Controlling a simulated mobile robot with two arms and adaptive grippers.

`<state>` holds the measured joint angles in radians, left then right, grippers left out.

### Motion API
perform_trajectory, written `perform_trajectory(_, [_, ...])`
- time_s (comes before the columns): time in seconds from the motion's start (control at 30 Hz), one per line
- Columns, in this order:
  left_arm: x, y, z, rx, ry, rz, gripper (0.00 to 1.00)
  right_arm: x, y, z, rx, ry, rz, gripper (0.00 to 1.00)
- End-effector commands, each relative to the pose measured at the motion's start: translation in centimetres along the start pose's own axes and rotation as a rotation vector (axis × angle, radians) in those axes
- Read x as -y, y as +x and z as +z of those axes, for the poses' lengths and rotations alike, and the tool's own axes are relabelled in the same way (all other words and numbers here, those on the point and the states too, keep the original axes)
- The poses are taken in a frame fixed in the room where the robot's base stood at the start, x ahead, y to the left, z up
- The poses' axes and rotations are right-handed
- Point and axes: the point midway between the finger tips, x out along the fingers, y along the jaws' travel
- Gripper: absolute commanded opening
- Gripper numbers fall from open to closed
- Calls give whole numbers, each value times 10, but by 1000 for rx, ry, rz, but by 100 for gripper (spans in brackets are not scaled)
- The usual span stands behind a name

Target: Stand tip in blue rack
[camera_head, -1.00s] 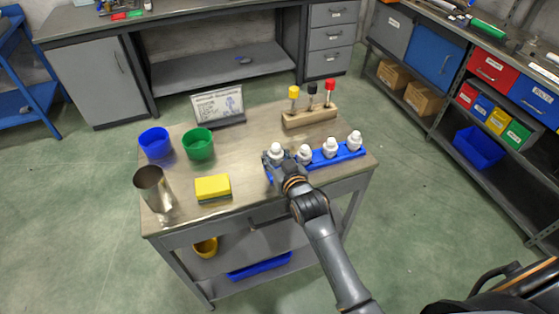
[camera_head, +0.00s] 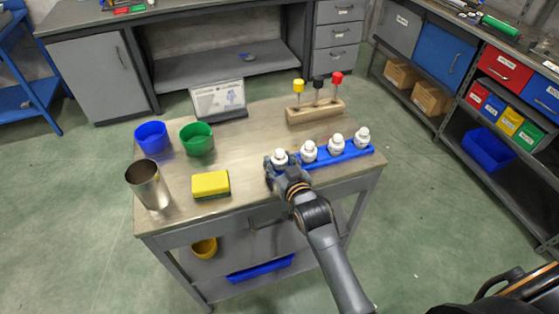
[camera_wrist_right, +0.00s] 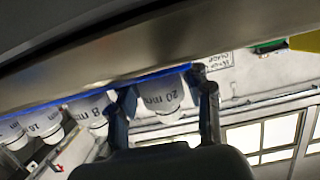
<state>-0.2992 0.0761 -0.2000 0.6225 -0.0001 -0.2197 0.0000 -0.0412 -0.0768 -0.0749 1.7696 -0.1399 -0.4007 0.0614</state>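A blue rack (camera_head: 323,161) lies along the right front of the cart top, with a row of several white tips standing in it. The leftmost white tip (camera_head: 280,158) is upright at the rack's left end; in the right wrist view this tip (camera_wrist_right: 160,96) reads "20 mm". My right gripper (camera_head: 277,174) is at this tip, with one finger on each side. In the wrist view the right gripper (camera_wrist_right: 164,108) looks open, with a gap between the tip and the right-hand finger. The tip's lower part is hidden in the head view. My left gripper is out of view.
A wooden stand (camera_head: 315,112) with yellow, black and red-topped tools is behind the rack. A yellow sponge (camera_head: 210,183), metal cup (camera_head: 148,185), blue cup (camera_head: 152,137), green cup (camera_head: 196,138) and sign (camera_head: 218,97) stand left. The cart's middle is clear.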

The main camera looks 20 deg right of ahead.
Motion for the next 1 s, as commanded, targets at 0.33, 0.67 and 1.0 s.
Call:
perform_trajectory(0.33, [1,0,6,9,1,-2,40,0,0,0,1,0,1,63])
perform_trajectory(0.67, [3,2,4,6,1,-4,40,0,-42,-1,3,-1,0,63])
perform_trajectory(1.0, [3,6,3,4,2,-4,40,0,-107,-2,2,-1,1,63])
